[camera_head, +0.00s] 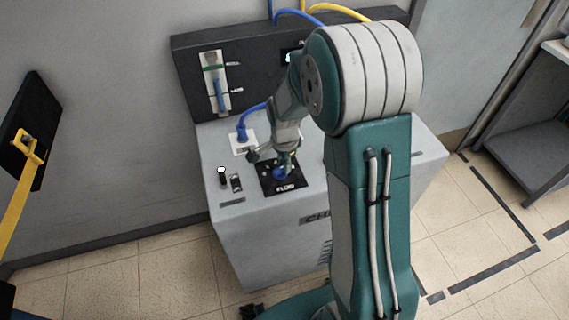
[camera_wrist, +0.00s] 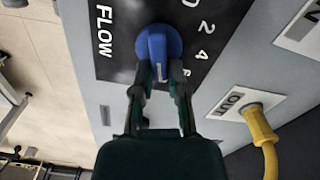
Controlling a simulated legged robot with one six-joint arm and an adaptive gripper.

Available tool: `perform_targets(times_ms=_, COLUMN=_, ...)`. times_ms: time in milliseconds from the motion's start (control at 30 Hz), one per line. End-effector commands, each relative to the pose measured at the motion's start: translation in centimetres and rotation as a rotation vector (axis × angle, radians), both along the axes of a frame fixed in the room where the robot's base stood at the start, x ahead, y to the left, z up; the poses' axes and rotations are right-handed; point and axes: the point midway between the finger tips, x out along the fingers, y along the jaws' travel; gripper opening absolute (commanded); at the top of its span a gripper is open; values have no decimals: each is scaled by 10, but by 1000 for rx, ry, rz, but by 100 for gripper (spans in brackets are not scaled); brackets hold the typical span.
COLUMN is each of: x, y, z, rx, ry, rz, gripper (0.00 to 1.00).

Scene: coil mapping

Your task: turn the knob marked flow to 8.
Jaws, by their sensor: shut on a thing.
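The blue flow knob (camera_wrist: 158,45) sits on a black plate (camera_wrist: 120,60) marked FLOW on top of the grey cabinet. It also shows in the head view (camera_head: 280,174), partly behind my gripper. My gripper (camera_wrist: 158,78) is shut on the knob, one finger on each side of it. In the head view my gripper (camera_head: 285,165) reaches down onto the knob. The white pointer line on the knob points toward my gripper's palm, past the 6. The scale numbers 0, 2, 4 and 6 show to the right of the knob; I cannot see the 8.
A toggle switch (camera_head: 222,176) stands left of the plate. A blue hose (camera_head: 243,132) plugs in behind it. A yellow hose (camera_wrist: 261,125) plugs into the OUT port in the wrist view. A dark back panel (camera_head: 190,75) with a gauge rises behind.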

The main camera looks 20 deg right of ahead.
Motion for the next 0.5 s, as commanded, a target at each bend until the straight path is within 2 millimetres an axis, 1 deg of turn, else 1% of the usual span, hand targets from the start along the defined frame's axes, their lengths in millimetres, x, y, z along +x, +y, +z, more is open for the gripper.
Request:
perform_targets(times_ms=200, x=-1, y=1, z=-1, rx=2, ry=2, rz=-1, gripper=0)
perform_targets(times_ms=233, x=-1, y=1, z=-1, rx=1, ry=2, rz=-1, gripper=32)
perform_targets(times_ms=267, x=-1, y=1, z=-1, rx=1, ry=2, rz=-1, gripper=45)
perform_targets(times_ms=300, x=0, y=1, z=-1, rx=2, ry=2, rz=0, gripper=53)
perform_targets(times_ms=500, x=0, y=0, z=0, rx=1, ry=1, rz=0, gripper=53)
